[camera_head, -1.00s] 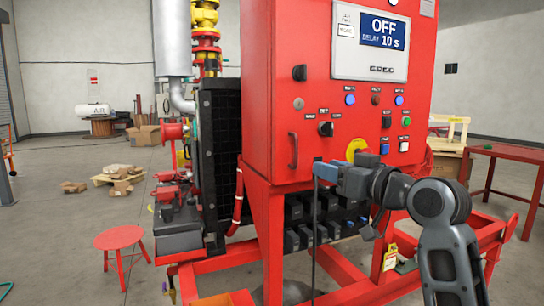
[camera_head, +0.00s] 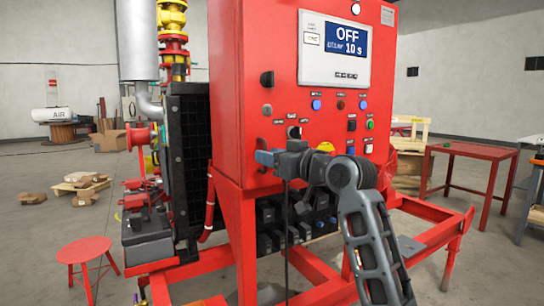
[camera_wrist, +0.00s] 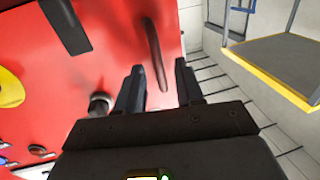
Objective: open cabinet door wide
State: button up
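The red cabinet (camera_head: 240,75) stands in the middle of the head view, and its front door (camera_head: 285,85) looks shut. The door carries a display reading OFF. The dark bar handle (camera_wrist: 153,45) stands out from the red door in the wrist view. My gripper (camera_wrist: 158,66) is open, with one finger on each side of the handle's lower part. I cannot tell whether either finger touches it. In the head view my gripper (camera_head: 266,158) is in front of the door's lower left part and mostly hides the handle.
A black latch (camera_wrist: 66,25) and a round knob (camera_wrist: 100,104) sit on the door near the handle. A yellow disc (camera_head: 325,147) is right of my gripper. A red stool (camera_head: 84,248) stands at the lower left, a red table (camera_head: 470,152) at the right.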

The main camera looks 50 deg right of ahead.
grip_shut()
dwell(1.4)
